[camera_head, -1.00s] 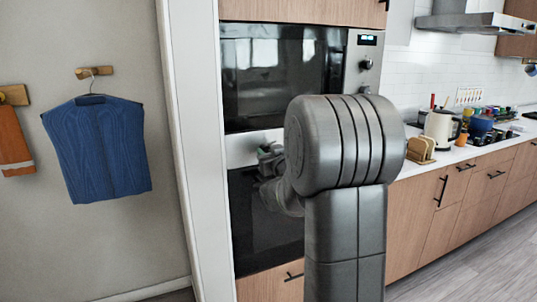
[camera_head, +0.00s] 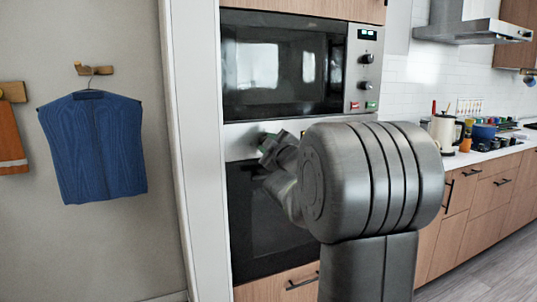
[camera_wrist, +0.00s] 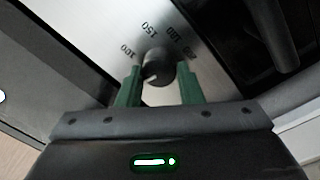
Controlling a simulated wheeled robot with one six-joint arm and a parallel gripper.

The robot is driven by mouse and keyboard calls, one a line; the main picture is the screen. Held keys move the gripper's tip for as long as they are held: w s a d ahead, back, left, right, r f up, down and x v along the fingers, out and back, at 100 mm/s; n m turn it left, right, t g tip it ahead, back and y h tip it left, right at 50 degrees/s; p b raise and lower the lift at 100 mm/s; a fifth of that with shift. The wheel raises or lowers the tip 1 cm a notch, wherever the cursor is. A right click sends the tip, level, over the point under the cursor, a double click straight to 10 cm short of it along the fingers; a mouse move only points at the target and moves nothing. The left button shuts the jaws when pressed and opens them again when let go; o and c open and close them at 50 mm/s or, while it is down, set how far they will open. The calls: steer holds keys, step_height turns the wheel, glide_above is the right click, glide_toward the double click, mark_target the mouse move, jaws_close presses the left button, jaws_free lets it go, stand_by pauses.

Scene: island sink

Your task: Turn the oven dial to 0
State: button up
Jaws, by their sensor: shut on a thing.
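The oven dial (camera_wrist: 157,66) is a dark round knob on a brushed metal panel, with the numbers 100, 150 and 180 printed around its far side. A pale mark shows on the dial's lower left; I cannot read which number it points to. The two green fingers of my gripper (camera_wrist: 160,75) are on either side of the dial, shut on it. In the head view my gripper (camera_head: 268,146) is at the metal panel above the black oven door (camera_head: 255,235). The dial itself is hidden there behind my gripper and arm.
A microwave (camera_head: 285,70) with knobs on its right side is built in above the oven. A drawer (camera_head: 290,284) lies below. A counter with a kettle (camera_head: 445,132) is at the right. A blue garment (camera_head: 92,148) hangs on the left wall.

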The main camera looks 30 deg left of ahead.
steer(key=shift+f+n+b, duration=0.1)
steer(key=shift+n+b, duration=0.6)
steer(key=shift+n, duration=0.5)
steer(key=o, duration=1)
steer(key=p+v, duration=0.1)
steer(key=v, duration=1.2)
steer(key=shift+s+d, duration=0.2)
steer(key=shift+d, duration=0.15)
